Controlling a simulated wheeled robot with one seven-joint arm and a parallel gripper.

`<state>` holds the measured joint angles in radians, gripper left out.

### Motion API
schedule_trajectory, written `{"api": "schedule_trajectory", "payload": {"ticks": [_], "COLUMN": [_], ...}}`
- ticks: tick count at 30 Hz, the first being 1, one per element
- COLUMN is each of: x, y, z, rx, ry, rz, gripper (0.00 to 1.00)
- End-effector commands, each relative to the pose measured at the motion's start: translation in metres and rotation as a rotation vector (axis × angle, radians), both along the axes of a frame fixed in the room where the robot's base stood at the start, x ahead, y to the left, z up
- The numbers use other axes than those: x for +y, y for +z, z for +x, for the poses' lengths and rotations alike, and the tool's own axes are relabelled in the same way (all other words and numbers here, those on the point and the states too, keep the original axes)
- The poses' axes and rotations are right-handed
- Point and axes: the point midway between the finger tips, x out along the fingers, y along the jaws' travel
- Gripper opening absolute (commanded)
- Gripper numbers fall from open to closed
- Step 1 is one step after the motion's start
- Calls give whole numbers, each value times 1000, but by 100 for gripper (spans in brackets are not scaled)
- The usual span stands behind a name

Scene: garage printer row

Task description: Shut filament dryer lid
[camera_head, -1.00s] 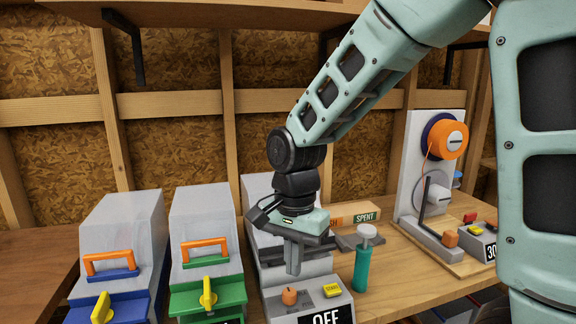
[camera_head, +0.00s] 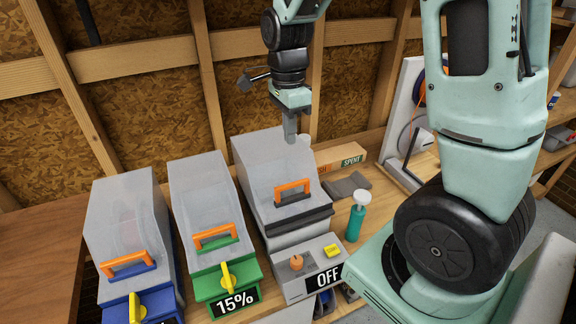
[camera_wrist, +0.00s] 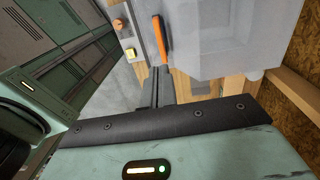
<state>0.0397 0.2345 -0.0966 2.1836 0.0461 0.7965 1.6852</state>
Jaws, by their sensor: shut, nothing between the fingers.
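Three filament dryers with pale translucent lids stand in a row on the bench. The right one has a dryer lid (camera_head: 262,190) with an orange handle (camera_head: 292,191) and dark front trim. It rests on or very near its grey base (camera_head: 290,285), which reads OFF; I cannot tell if a gap is left. In the wrist view the fingers (camera_wrist: 161,92) show beside the handle (camera_wrist: 162,38) and lid (camera_wrist: 215,40). Whether they touch the lid is unclear.
The blue dryer (camera_head: 140,305) and green dryer (camera_head: 218,285) have yellow latches; the green one reads 15%. The right base carries an orange knob (camera_head: 296,262) and yellow button (camera_head: 330,251).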

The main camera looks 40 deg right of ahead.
Motion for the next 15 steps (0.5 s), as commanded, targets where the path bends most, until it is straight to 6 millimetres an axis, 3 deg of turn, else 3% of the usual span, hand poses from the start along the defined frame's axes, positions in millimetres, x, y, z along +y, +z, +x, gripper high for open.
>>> {"api": "schedule_trajectory", "payload": {"ticks": [9, 15], "x": [1, 2], "y": [-63, -93], "z": [-6, -8], "rx": [7, 6], "ry": [1, 2], "rz": [1, 1], "gripper": [0, 0]}}
